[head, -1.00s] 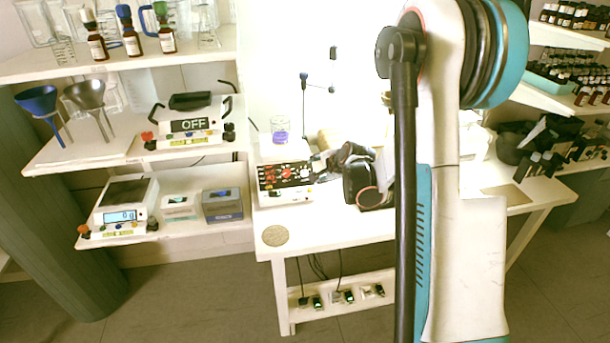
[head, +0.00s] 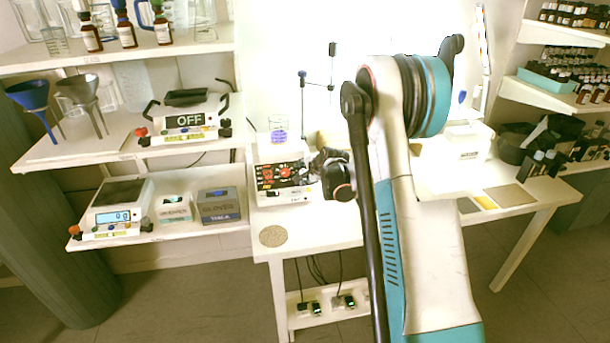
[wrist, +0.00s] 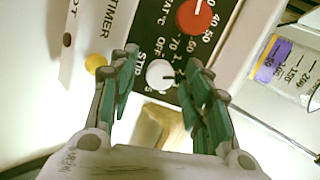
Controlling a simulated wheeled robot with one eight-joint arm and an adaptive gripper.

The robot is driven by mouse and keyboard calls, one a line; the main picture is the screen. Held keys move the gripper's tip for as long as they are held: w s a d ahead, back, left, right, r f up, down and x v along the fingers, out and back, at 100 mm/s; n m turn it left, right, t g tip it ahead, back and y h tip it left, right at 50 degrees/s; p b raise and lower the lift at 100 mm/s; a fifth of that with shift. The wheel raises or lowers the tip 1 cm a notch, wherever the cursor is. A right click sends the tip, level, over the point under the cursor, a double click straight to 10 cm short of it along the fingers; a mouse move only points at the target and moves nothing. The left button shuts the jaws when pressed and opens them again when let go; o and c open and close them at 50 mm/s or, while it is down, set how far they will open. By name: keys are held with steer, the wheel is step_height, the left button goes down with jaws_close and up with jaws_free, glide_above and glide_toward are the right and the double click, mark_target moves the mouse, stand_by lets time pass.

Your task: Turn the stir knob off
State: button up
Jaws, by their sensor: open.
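The hotplate stirrer (head: 268,198) stands at the left end of the white table, with a dark control panel on its front. In the wrist view its white stir knob (wrist: 160,74) shows beside the lettering "STIR" and "OFF". A larger red knob (wrist: 195,15) sits above it on the panel. My gripper (wrist: 162,60) is open, its teal-padded fingers to the left and right of the white knob with gaps on both sides. I cannot tell whether the fingertips touch the panel. In the head view my gripper (head: 318,168) is at the panel's right side.
A beaker (head: 278,133) with a purple band sits on top of the stirrer. A yellow button (wrist: 95,63) lies beside the left finger. A round tan mat (head: 273,236) lies in front. Shelves with a scale (head: 122,195) stand to the left.

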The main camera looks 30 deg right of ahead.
jaws_close()
steer(key=shift+n, duration=0.3)
steer(key=n+p, duration=0.1)
steer(key=n, duration=0.2)
steer(key=shift+r+g, duration=0.1)
steer(key=shift+g, duration=0.2)
steer(key=n, duration=0.3)
steer(key=shift+w+n+g+p, duration=0.1)
steer(key=shift+n+g+p, duration=0.2)
steer(key=shift+n, duration=0.1)
steer(key=n+h, duration=0.1)
steer(key=n, duration=0.3)
steer(key=shift+a+g, duration=0.1)
steer(key=shift+g, duration=0.2)
steer(key=shift+n+h+p, duration=0.35)
steer(key=shift+n+h, duration=0.05)
steer(key=shift+n, duration=1.4)
